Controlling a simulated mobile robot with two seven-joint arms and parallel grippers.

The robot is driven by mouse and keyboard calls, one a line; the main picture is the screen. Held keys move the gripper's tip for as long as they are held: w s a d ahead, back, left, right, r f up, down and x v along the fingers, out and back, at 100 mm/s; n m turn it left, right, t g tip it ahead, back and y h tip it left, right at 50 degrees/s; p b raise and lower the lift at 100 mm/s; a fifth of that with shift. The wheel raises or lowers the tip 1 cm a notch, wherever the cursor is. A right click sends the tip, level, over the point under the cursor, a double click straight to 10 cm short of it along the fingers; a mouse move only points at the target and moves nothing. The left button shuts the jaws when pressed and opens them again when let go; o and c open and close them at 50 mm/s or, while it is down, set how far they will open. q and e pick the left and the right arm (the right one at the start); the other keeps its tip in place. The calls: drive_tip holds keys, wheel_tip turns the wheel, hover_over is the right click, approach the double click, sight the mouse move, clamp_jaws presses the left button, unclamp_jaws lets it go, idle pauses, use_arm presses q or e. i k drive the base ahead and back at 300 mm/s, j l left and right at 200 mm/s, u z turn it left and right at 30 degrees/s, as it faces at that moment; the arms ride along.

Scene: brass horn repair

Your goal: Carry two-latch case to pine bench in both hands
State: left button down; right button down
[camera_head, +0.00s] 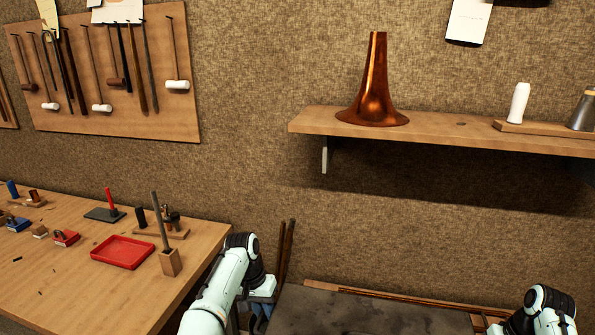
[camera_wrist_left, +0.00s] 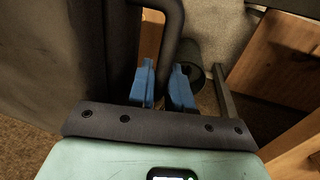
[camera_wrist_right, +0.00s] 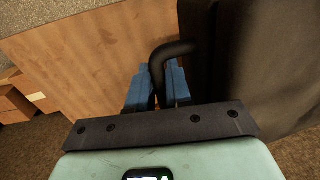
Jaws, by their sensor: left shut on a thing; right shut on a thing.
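The two-latch case (camera_head: 375,312) is a broad dark grey box at the bottom of the head view, between my arms; its near part is cut off and no latches show. My left gripper (camera_wrist_left: 167,88) is shut on a black side handle of the case (camera_wrist_left: 62,50). My right gripper (camera_wrist_right: 160,88) is shut on the opposite black handle, beside the case's dark wall (camera_wrist_right: 265,60). In the head view my left gripper (camera_head: 263,308) is at the case's left edge. A pale wooden bench (camera_head: 95,295), perhaps the pine bench, stands left.
The bench holds a red tray (camera_head: 122,252), a wooden block with a rod (camera_head: 169,262) and several small tools. A wall shelf (camera_head: 450,128) with a copper bell (camera_head: 374,95) is above the case. A hammer board (camera_head: 105,80) hangs at left.

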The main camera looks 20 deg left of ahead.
sight(48, 283)
drive_tip(key=k+j, duration=0.15)
drive_tip(key=j, duration=0.2)
drive_tip(key=k+j, duration=0.1)
drive_tip(key=j, duration=0.25)
drive_tip(key=k+j, duration=0.15)
drive_tip(key=j, duration=0.25)
drive_tip(key=k+j, duration=0.1)
drive_tip(key=j, duration=0.9)
drive_tip(key=k+j, duration=0.1)
drive_tip(key=j, duration=0.55)
drive_tip(key=k+j, duration=0.1)
drive_tip(key=j, duration=0.55)
